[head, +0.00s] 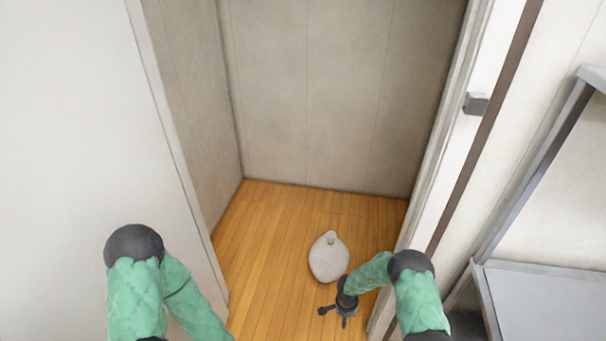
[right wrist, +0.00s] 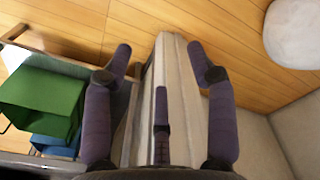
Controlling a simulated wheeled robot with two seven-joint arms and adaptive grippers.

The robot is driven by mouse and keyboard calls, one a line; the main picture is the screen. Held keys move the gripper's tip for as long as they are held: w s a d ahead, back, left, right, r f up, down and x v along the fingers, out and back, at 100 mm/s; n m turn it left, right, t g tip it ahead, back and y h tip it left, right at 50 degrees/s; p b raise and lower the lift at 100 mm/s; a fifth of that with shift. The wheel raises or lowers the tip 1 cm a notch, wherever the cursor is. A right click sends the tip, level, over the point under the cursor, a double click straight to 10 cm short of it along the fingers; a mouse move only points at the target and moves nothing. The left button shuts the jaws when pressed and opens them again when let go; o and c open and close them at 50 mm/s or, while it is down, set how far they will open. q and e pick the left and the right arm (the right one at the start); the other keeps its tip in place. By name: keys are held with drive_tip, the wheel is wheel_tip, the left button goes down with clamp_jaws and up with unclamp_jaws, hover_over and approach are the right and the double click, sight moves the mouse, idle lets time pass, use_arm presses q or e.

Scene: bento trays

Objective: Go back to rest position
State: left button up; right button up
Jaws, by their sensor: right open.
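My right gripper (head: 333,317) hangs over the wooden floor at the bottom of the head view, just below and right of a pale rounded object. In the right wrist view my right gripper (right wrist: 160,56) has its fingers spread wide with nothing held between them. My right arm (head: 415,290) bends inward from the lower right. My left arm (head: 135,285) rises at the lower left and bends down; its forearm leaves the bottom edge, so my left gripper is out of view.
The pale object (head: 329,257) rests on the wooden floor (head: 270,215) inside a narrow doorway; it also shows in the right wrist view (right wrist: 298,32). The door frame (head: 450,150) stands close to my right arm. A grey shelf (head: 545,290) is at right. Green (right wrist: 45,100) and blue items (right wrist: 55,145) lie left.

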drive_tip(key=s+a+r+n+y, duration=0.1)
drive_tip(key=s+a+r+n, duration=0.1)
drive_tip(key=s+r, duration=0.3)
drive_tip(key=s+a+r+n+y+p, duration=0.1)
drive_tip(key=s+r, duration=0.5)
drive_tip(key=s, duration=0.6)
drive_tip(key=s+a+r+n+y+p, duration=0.1)
drive_tip(key=s+a+r+n+y, duration=0.1)
drive_tip(key=s+r, duration=0.3)
drive_tip(key=s+a+n, duration=0.1)
drive_tip(key=s, duration=0.2)
drive_tip(key=shift+s+a+r+y, duration=0.15)
drive_tip(key=shift+s+r+y, duration=0.1)
drive_tip(key=shift+r+y, duration=0.15)
